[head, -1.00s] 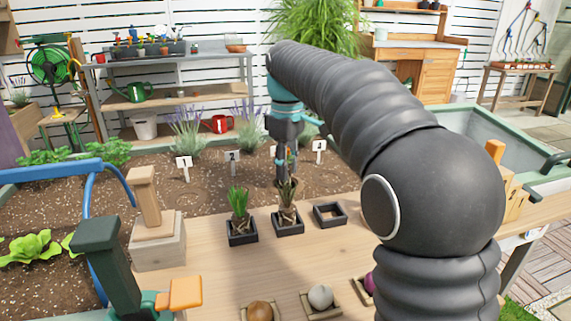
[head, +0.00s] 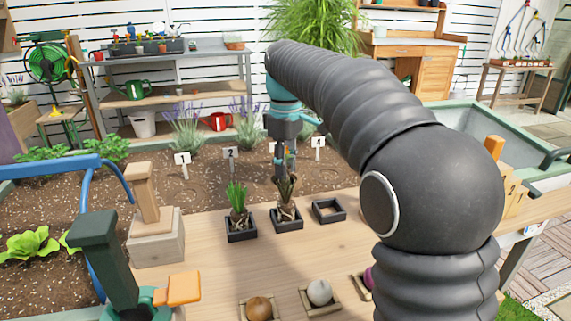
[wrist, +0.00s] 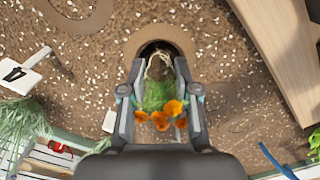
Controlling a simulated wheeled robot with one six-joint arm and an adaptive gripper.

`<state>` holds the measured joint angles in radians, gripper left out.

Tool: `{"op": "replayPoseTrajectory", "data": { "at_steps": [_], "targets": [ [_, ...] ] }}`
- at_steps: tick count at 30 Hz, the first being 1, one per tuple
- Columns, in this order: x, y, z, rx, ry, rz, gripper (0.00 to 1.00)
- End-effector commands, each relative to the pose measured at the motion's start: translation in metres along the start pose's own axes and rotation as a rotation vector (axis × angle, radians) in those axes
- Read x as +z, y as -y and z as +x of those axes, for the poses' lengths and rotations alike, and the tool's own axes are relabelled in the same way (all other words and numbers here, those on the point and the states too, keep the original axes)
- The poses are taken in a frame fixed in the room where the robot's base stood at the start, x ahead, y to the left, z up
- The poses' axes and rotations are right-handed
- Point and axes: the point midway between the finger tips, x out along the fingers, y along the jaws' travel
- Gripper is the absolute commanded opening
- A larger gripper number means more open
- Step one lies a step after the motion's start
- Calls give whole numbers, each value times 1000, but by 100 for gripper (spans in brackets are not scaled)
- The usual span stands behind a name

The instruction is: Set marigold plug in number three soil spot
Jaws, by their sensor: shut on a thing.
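My gripper (wrist: 159,75) is shut on the marigold plug, which has orange flowers (wrist: 160,121), green leaves and pale bare roots. In the wrist view the roots hang at the near edge of a dark round hole (wrist: 154,48) in the soil. I cannot tell how far they reach into it. In the head view my gripper (head: 284,168) points down over the bed between number marker 2 (head: 230,153) and marker 4 (head: 318,142). Marker 3 and the plug are mostly hidden there by my gripper and a potted plant.
On the wooden table (head: 225,275) stand a black pot with a grassy plug (head: 238,197), one with a dark-leaved plug (head: 288,189), and an empty square black pot (head: 329,210). A wooden block with a handle (head: 157,245) stands left. Marker 1 (head: 182,159) is in the bed.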

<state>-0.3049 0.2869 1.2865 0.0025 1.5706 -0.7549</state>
Motion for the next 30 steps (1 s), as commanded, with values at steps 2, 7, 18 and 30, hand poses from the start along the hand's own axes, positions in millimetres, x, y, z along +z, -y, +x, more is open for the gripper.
{"op": "replayPoseTrajectory", "data": {
  "at_steps": [2, 7, 18, 30],
  "targets": [
    [0, 0, 2, 0, 0, 0, 21],
    [0, 0, 5, 0, 0, 0, 21],
    [0, 0, 11, -1, 1, 0, 21],
    [0, 0, 17, -1, 1, 0, 21]
  ]
}}
